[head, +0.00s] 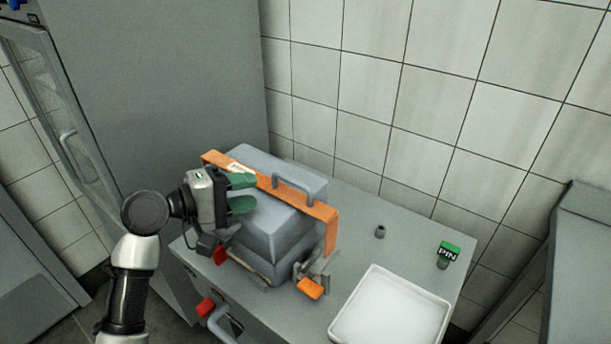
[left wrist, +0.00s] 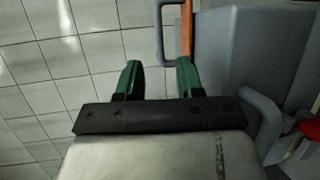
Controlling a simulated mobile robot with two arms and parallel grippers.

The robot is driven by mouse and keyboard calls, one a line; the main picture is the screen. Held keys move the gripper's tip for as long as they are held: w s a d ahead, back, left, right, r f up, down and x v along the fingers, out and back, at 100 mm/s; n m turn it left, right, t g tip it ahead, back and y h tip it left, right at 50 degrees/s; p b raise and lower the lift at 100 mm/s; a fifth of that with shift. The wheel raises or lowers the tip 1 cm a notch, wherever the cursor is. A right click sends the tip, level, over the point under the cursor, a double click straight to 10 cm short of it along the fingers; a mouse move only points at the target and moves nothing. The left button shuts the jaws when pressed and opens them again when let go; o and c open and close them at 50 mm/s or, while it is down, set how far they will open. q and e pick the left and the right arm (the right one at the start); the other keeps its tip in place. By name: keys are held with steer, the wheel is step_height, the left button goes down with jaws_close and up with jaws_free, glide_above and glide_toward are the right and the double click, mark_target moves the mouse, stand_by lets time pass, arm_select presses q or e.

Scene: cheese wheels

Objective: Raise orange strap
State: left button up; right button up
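The orange strap (head: 290,196) lies across the top of a grey lidded box (head: 265,228) and bends down its right end. A white label sits near its left end. My left gripper (head: 256,192) has green fingers and is beside the strap, over the box. In the left wrist view its fingers (left wrist: 157,68) are apart, with only tiled wall showing between them. There the strap (left wrist: 187,28) shows just beyond the right-hand fingertip; I cannot tell whether they touch. My right gripper is not in view.
A grey handle (head: 293,191) stands on the box beside the strap. An orange-tipped latch (head: 310,288) is at the box's front right. A white tray (head: 390,312), a small grey knob (head: 380,231) and a green "PIN" block (head: 449,251) are to the right. A tiled wall is behind.

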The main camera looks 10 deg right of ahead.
mark_target(289, 182)
arm_select(q)
steer(key=x, duration=0.4)
steer(key=shift+d+p, duration=0.1)
steer(key=shift+p, duration=0.2)
steer(key=x, duration=0.4)
steer(key=shift+d, duration=0.2)
steer(key=shift+x, duration=0.75)
steer(key=shift+w, duration=0.1)
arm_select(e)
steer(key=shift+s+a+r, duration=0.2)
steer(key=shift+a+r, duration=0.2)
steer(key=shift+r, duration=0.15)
arm_select(q)
steer(key=shift+c, duration=0.3)
steer(key=shift+a, duration=0.1)
jaws_close()
